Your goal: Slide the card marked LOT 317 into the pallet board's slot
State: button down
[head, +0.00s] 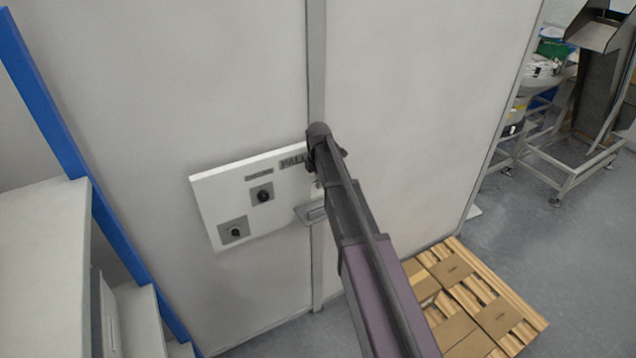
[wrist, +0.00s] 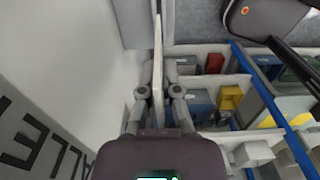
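The white pallet board (head: 222,190) hangs on the wall panel in the head view, with large letters partly hidden by my arm. In the wrist view its lettered face (wrist: 35,125) is at lower left. My gripper (wrist: 157,72) is shut on a thin pale card (wrist: 157,40), seen edge-on between the fingers. The card's marking cannot be read from this angle. The card is apart from the board's lettered part. In the head view my arm covers the gripper, the card and the board's right side. I cannot make out the slot.
The board carries two dark knobs (head: 262,194) (head: 235,232) on grey plates. A small grey ledge (head: 312,212) juts out near its right lower edge. A wooden pallet with cartons (head: 499,319) is on the floor at lower right. A blue post (head: 75,165) stands left.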

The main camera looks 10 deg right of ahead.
aim_at(318, 193)
jog(key=shift+f+b, duration=2.25)
jog(key=shift+f, duration=0.3)
jog(key=shift+f+b, duration=2)
jog(key=shift+b, duration=0.05)
dwell(0.7)
dwell(0.4)
jog(key=c, duration=0.7)
grip_release()
jog(key=shift+r, duration=0.1)
